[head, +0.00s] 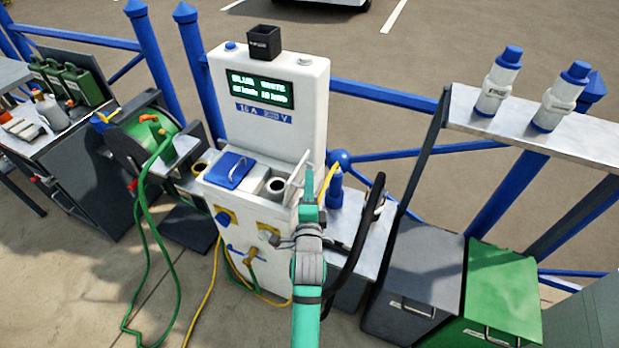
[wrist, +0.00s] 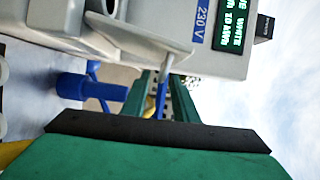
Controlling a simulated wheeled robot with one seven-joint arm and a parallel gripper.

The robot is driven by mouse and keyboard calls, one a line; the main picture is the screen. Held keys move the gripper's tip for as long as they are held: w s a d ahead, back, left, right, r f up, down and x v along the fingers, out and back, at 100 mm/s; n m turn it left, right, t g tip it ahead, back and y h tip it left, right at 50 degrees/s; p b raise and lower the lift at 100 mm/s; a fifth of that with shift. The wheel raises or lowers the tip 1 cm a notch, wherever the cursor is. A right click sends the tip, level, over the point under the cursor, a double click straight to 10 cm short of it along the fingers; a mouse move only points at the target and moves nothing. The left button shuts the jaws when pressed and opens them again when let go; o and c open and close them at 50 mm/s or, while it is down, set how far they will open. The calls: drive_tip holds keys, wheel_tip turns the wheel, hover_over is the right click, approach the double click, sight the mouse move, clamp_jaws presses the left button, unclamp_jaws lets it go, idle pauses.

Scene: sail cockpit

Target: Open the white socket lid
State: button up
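The white pedestal (head: 270,95) has a white socket lid (head: 298,178) on the right of its ledge. The lid stands raised beside the round, dark-mouthed white socket (head: 276,186), which is uncovered. In the wrist view the lid (wrist: 140,38) is seen nearly edge-on, with a thin pale handle pointing towards my fingers. My green gripper (head: 309,192) is just right of the lid in the head view. In the wrist view my gripper (wrist: 162,78) has a gap between its fingers, with the handle's end at or near the fingertips. Contact is unclear.
A blue lid (head: 232,170) lies shut left of the socket. A blue fitting (head: 335,188) stands close to the right of my gripper, near a black hose (head: 365,235). A hose reel (head: 150,140) is left. Blue railing runs behind.

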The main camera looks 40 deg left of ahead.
drive_tip(key=shift+x, duration=1.35)
clamp_jaws()
idle(0.5)
